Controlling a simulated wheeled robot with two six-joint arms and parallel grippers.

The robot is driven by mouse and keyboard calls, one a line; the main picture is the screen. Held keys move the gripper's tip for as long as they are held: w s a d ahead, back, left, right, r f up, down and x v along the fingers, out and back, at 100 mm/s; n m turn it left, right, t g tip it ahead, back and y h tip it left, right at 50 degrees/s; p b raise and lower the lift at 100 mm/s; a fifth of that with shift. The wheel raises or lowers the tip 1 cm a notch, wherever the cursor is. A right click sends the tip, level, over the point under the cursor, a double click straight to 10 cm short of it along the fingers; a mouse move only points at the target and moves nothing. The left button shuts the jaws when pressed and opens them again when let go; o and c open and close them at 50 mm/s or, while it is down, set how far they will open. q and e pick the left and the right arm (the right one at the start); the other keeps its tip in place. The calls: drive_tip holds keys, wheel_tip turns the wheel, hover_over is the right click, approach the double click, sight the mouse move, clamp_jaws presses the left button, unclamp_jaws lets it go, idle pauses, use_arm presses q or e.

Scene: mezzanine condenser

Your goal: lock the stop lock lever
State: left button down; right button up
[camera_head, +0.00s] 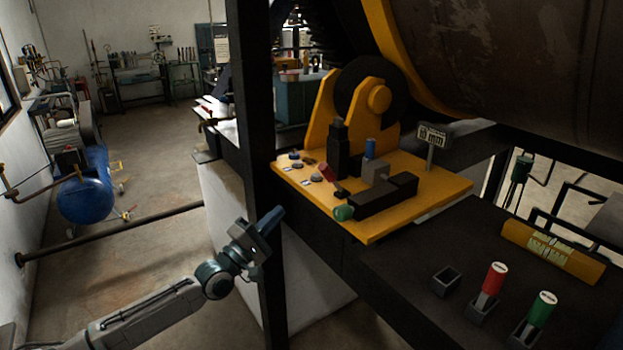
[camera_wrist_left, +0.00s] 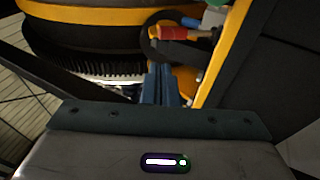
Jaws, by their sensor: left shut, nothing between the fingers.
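A yellow base plate (camera_head: 440,188) carries black blocks, a small red piece (camera_head: 327,173), a blue-capped post (camera_head: 370,149) and a green-ended black bar (camera_head: 388,196). I cannot tell for sure which of these is the stop lock lever. My left gripper (camera_head: 274,218) is shut and empty, in front of and to the left of the plate, apart from it. In the left wrist view its fingers (camera_wrist_left: 160,86) are together. Beyond them a red part (camera_wrist_left: 173,33) and a blue part (camera_wrist_left: 190,22) show. My right gripper is out of view.
A black upright post (camera_head: 255,120) stands beside my left gripper. A dark ledge (camera_head: 400,260) at right holds red (camera_head: 494,278) and green (camera_head: 541,308) handles and a yellow labelled block (camera_head: 553,250). A large drum (camera_head: 510,60) fills the upper right.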

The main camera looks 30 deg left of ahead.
use_arm(q)
approach(332, 178)
wheel_tip(332, 178, up, 3)
drive_tip(key=s+a, duration=0.2)
drive_tip(key=s, duration=0.1)
drive_tip(key=a+b+x, duration=0.1)
drive_tip(key=b+x, duration=0.6)
drive_tip(key=b, duration=0.3)
drive_tip(key=shift+w+d+f, duration=0.15)
drive_tip(key=shift+d+f, duration=0.05)
drive_tip(key=shift+d, duration=0.1)
drive_tip(key=shift+w+b, duration=0.1)
drive_tip(key=shift+b, duration=0.3)
